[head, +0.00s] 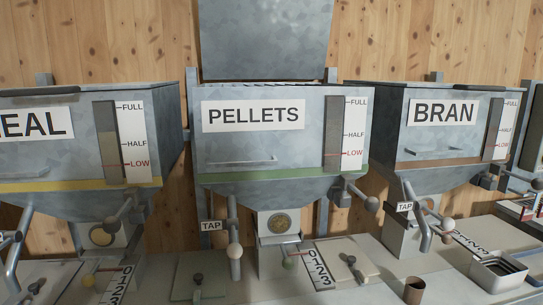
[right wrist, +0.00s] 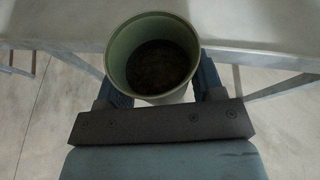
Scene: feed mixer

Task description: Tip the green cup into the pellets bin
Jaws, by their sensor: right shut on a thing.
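The green cup (right wrist: 120,62) is in the right wrist view, between the two fingers of my right gripper (right wrist: 160,85). The gripper is shut on it. The cup's mouth faces the camera, and something dark brown lies inside; I cannot tell its depth. The pellets bin (head: 270,145) stands in the middle of the head view, with a PELLETS label and a green stripe. Its lid (head: 265,40) is raised upright behind it. Neither gripper shows in the head view.
The meal bin (head: 75,150) at left and bran bin (head: 440,140) at right have their lids down. Tap handles (head: 235,250) stick out below the bins. A brown cup (head: 414,290) and a metal tray (head: 497,272) stand on the counter at right.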

